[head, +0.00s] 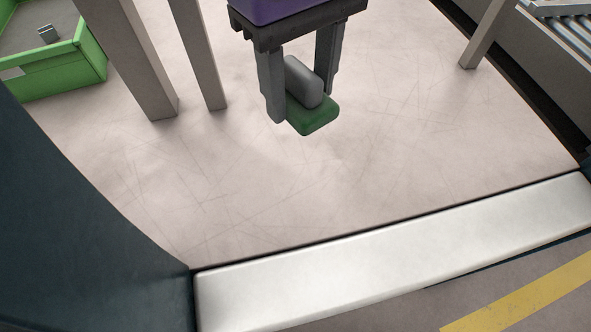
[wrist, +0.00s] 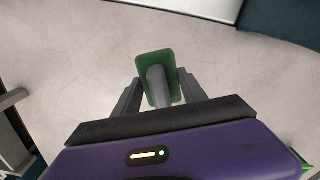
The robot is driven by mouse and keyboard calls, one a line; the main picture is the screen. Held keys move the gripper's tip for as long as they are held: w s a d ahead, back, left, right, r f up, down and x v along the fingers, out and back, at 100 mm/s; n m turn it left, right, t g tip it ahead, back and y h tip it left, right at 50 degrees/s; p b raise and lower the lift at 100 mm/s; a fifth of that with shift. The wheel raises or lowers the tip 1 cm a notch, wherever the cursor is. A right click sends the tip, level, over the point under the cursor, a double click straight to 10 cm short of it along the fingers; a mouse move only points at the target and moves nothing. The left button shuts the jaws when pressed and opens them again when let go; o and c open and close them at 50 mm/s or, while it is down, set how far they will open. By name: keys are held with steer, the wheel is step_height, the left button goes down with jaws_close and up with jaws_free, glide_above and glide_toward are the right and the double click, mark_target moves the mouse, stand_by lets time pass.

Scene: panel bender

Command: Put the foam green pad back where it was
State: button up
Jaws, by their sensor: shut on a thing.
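The foam green pad (head: 316,119) is a green block with a grey rounded grip (head: 303,82) on top. My gripper (head: 300,105) points down and is shut on the grey grip, with the pad hanging below the fingers. In the wrist view the green pad (wrist: 147,64) shows beyond the two fingers (wrist: 155,95), with the grey grip between them. The pad appears held above the pale scratched surface (head: 240,190); its exact height is hard to tell.
A green bin (head: 60,72) with a small grey item (head: 47,34) stands at upper left. Grey posts (head: 135,60) rise beside it. A pale metal bar (head: 400,250) runs along the front, with a yellow stripe (head: 530,295) beyond. Rollers (head: 565,20) are at upper right. The middle surface is clear.

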mark_target(299, 182)
step_height(299, 182, down, 18)
steer(key=shift+f+p, duration=0.2)
steer(key=shift+p, duration=0.55)
steer(key=shift+f, duration=0.15)
steer(key=o, duration=1.3)
step_height(299, 182, up, 12)
steer(key=shift+r+b, duration=0.2)
steer(key=shift+b, duration=0.6)
